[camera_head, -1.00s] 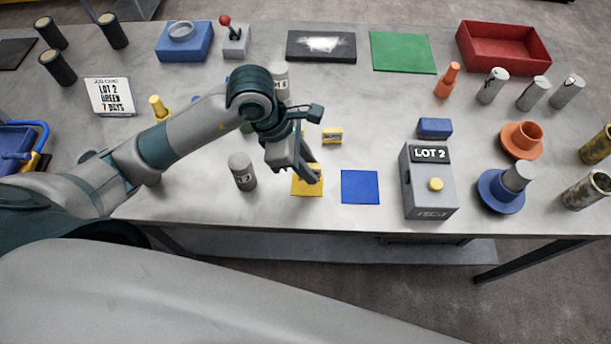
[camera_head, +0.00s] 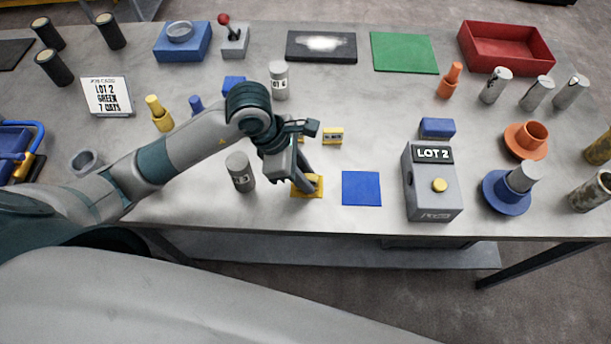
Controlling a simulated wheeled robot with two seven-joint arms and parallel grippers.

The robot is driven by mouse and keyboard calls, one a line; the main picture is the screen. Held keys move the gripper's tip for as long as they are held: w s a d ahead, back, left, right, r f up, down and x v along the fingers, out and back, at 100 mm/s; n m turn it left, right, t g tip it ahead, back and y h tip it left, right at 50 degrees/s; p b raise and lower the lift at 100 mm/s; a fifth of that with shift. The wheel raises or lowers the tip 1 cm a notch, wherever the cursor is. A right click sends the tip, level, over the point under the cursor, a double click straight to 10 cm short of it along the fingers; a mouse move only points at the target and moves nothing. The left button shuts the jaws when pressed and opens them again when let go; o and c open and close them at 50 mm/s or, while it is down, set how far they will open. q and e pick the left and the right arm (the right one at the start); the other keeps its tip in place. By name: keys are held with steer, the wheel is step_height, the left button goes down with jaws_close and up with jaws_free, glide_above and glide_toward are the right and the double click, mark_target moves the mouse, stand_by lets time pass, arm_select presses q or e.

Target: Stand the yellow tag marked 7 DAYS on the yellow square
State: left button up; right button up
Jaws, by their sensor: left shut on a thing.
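My left gripper (camera_head: 308,186) is low over the yellow square (camera_head: 299,194) near the table's front edge. It is shut on a small yellow tag (camera_head: 317,182), mostly hidden by the fingers. The tag is at or just above the square; I cannot tell whether it touches, and its marking is not readable. Another yellow tag (camera_head: 333,136) with dark marking stands behind the gripper. My right gripper is not in view.
A blue square (camera_head: 361,188) lies just right, then a grey LOT 2 box (camera_head: 430,190) with a yellow button. A grey cylinder (camera_head: 240,172) stands left of the gripper. A card (camera_head: 107,96) reads LOT 2 GREEN 7 DAYS.

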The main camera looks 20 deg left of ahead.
arm_select(q)
steer(key=shift+f, duration=0.1)
steer(key=o, duration=1)
steer(key=shift+a+r, duration=0.1)
steer(key=shift+r, duration=0.3)
steer(key=p+v, duration=0.5)
steer(key=v, duration=0.6)
steer(key=shift+s+a+r, duration=0.1)
steer(key=shift+r, duration=0.15)
